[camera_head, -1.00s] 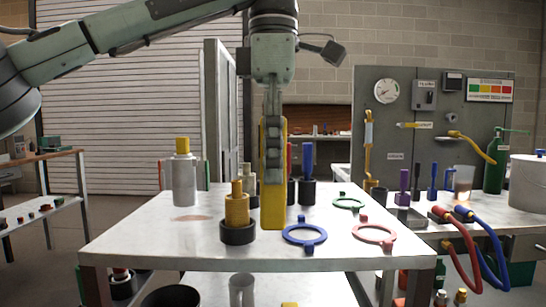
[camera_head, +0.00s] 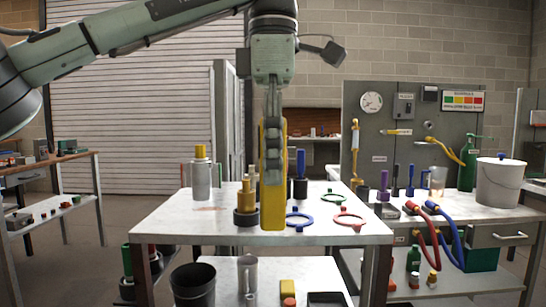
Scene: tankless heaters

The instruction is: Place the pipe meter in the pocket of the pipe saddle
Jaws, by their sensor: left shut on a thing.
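My left gripper (camera_head: 273,165) hangs pointing down in the middle of the view, shut on a long flat yellow piece, which I take to be the pipe meter (camera_head: 272,212). The piece is upright, its lower end in front of the table area, with the fingers covering part of it. From this view I cannot tell its exact height over the table. I cannot tell for sure which thing is the pipe saddle. My right gripper is not in view.
The white table (camera_head: 175,224) bears a yellow stepped piece in a black base (camera_head: 246,217), a silver canister (camera_head: 201,181), a blue ring (camera_head: 299,220), a red ring (camera_head: 350,218) and a green ring (camera_head: 333,198). A lower shelf holds a black bucket (camera_head: 194,286). A bench with hoses stands right.

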